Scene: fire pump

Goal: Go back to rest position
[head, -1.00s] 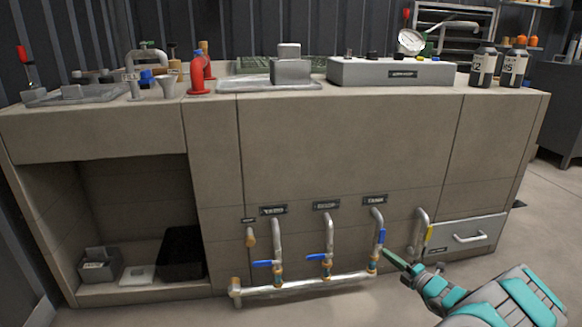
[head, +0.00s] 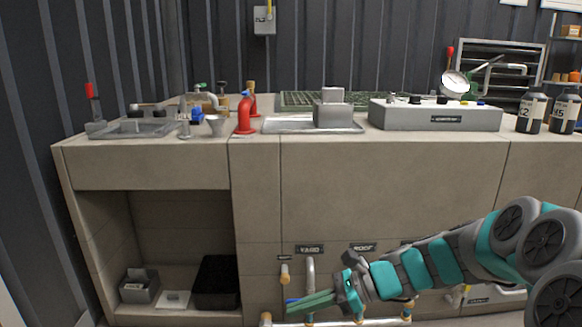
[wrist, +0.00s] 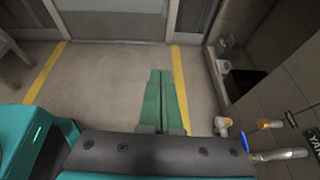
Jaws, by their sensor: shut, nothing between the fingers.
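My gripper (head: 308,302) is in front of the lower cabinet face in the head view, with its teal arm reaching in from the right. Its green fingers are shut together and empty, pointing left. In the wrist view the shut fingers (wrist: 165,98) point out over bare floor. The pipe row (head: 340,321) with its blue-handled valves is partly hidden behind my arm in the head view. In the wrist view a blue valve handle (wrist: 245,141) and a metal pipe (wrist: 280,155) show at the right, apart from the fingers.
The counter (head: 390,150) carries a red pipe elbow (head: 245,115), a grey control box (head: 435,114), a gauge (head: 455,82) and dark bottles (head: 531,113). A black bin (head: 217,282) stands in the open bay. The floor (wrist: 100,85) between yellow lines is clear.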

